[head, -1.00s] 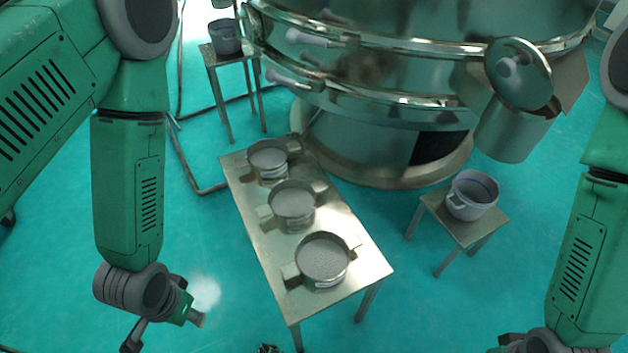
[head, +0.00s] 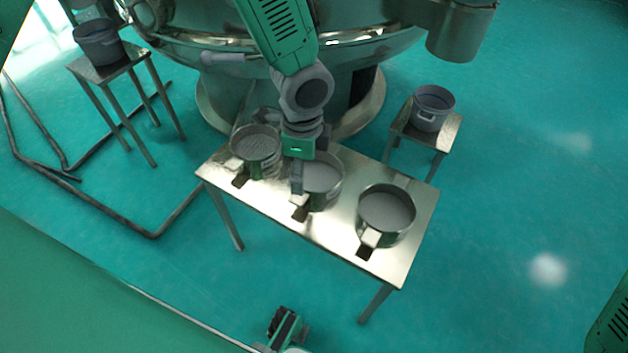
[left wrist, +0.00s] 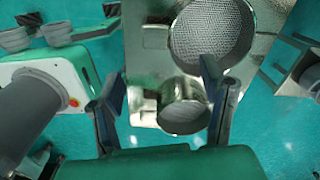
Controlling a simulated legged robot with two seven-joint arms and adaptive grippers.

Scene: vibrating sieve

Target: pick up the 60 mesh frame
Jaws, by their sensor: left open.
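Three round metal sieve frames with side handles stand in a row on a steel table: a left one (head: 255,143), a middle one (head: 324,174) and a right one (head: 387,210). I cannot read any mesh labels. My left gripper (head: 298,178) hangs over the table at the middle frame and partly covers it. In the left wrist view the gripper (left wrist: 163,78) is open with nothing held between its fingers. That view shows a coarse mesh frame (left wrist: 211,30) at the top and another frame (left wrist: 184,118) below it.
The steel table (head: 292,219) has narrow bare strips around the frames. The large sieve machine (head: 370,57) stands behind it. A bucket on a small stand (head: 432,107) is to the right, and another bucket (head: 98,43) is at the left. Dark pipes run along the left floor.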

